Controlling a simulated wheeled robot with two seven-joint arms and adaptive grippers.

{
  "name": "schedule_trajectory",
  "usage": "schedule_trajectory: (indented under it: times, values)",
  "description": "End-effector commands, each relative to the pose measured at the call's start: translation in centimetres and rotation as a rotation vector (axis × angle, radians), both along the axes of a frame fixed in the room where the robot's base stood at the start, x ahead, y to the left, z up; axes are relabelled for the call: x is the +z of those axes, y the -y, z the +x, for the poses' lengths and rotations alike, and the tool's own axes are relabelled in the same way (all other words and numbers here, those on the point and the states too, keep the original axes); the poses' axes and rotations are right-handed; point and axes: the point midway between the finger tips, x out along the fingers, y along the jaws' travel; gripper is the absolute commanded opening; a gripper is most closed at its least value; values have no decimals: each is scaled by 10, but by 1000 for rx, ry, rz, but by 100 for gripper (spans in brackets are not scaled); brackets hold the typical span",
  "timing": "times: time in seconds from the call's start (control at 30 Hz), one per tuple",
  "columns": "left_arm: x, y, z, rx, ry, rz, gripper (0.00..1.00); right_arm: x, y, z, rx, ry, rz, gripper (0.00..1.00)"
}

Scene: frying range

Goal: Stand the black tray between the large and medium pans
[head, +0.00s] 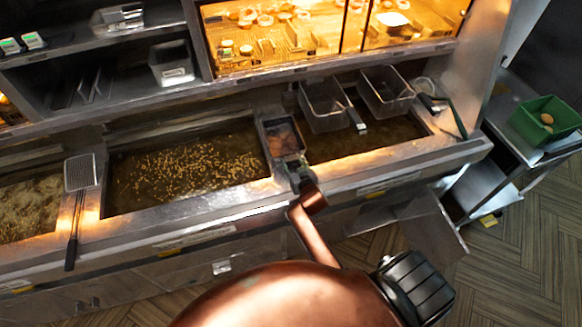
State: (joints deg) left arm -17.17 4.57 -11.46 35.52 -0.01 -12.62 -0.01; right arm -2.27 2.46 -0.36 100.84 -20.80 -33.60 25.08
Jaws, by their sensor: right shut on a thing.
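The black tray (267,143), a small dark rectangular tray with brown pieces in it, is over the divider between the middle oil pan (185,165) and the right oil pan (375,137). Its near end meets my right gripper (293,166), which is shut on it. The tray looks roughly level; I cannot tell whether its underside touches the divider. The middle pan looks the largest and has many small pale bits floating in the oil. My own arm hides part of the range front. My left gripper is not in view.
Two wire baskets (325,106) (387,92) hang at the back of the right pan, handles pointing forward. A skimmer (81,172) lies on the left divider. A lit cabinet (290,35) stands behind. A green bin (545,122) sits on the right-hand cart.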

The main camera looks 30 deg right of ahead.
Motion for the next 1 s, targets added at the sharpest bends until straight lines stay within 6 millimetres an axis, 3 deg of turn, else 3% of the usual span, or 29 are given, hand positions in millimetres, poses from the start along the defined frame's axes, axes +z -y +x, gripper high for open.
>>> schedule_trajectory:
  times: [0.17, 0.4, 0.77, 0.8, 1.0]
  values:
    - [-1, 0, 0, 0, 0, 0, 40, -9, -1, 10, 1, 3, -1, 5]
    - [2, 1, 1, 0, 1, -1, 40, -39, -2, 10, 1, 1, 0, 5]
    - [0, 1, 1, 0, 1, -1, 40, -43, -1, 10, 1, 2, -1, 5]
    - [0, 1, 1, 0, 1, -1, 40, -44, -1, 10, 1, 0, -1, 45]
    - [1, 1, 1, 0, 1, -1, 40, -43, -1, 10, 1, 0, -1, 59]
